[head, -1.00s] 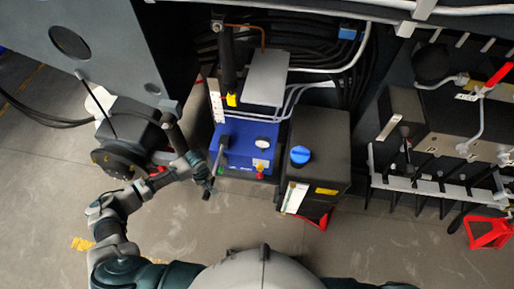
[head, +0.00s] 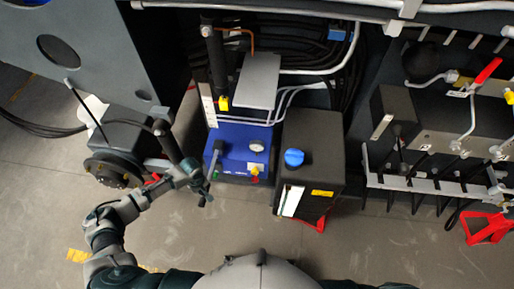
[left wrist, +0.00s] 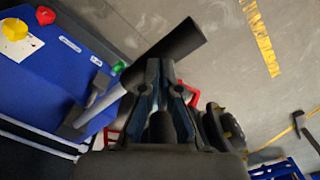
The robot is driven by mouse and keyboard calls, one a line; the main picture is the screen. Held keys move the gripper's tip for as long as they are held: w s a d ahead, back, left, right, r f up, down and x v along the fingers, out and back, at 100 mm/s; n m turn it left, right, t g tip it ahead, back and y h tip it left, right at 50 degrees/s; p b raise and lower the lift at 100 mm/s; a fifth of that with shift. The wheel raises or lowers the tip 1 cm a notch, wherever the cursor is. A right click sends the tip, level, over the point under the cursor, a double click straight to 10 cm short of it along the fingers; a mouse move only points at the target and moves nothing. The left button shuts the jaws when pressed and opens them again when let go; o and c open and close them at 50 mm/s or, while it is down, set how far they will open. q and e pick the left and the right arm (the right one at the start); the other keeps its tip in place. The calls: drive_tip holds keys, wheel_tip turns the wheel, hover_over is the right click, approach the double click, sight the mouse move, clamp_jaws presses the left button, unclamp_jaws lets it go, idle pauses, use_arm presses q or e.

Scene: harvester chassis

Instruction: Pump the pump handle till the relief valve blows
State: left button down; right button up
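The blue pump unit (head: 234,163) stands at centre left with a round gauge (head: 257,146) on top. Its pump handle (head: 218,146) slants from a dark socket toward me. In the left wrist view the pump handle is a grey rod (left wrist: 100,105) with a thick black grip (left wrist: 181,42). My left gripper (head: 201,187) is at the grip, its fingers (left wrist: 161,72) close together on it; the contact is partly hidden. A yellow knob (left wrist: 14,29) and a red knob (left wrist: 45,15) sit on the unit. I cannot tell which is the relief valve. My right gripper is out of view.
A black tank (head: 312,150) with a blue cap (head: 294,158) stands right of the pump unit. A dark wheel hub (head: 113,170) is close to my left arm. A valve bank with a red lever (head: 487,71) is at far right. The floor in front is clear.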

use_arm(q)
drive_tip(key=shift+w+d+f+b, duration=0.15)
drive_tip(key=shift+f+b, duration=0.55)
drive_tip(key=shift+f, duration=1.35)
drive_tip(key=shift+w+f+b, duration=0.1)
drive_tip(key=shift+f+b, duration=0.35)
drive_tip(key=shift+f, duration=0.45)
drive_tip(key=shift+f+b, duration=1.1)
drive_tip(key=shift+f, duration=1.25)
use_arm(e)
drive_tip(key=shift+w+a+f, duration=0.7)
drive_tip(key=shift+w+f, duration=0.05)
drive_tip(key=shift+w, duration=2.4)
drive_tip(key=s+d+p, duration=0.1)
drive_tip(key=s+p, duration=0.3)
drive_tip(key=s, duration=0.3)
use_arm(q)
drive_tip(key=r+p, duration=0.7)
drive_tip(key=r, duration=0.1)
drive_tip(key=s+r+p, duration=0.1)
drive_tip(key=r+p, duration=0.3)
drive_tip(key=r, duration=0.1)
drive_tip(key=shift+p, duration=0.3)
drive_tip(key=shift+f, duration=0.15)
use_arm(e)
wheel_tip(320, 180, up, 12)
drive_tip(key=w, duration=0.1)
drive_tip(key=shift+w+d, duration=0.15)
use_arm(q)
drive_tip(key=shift+w+f, duration=0.1)
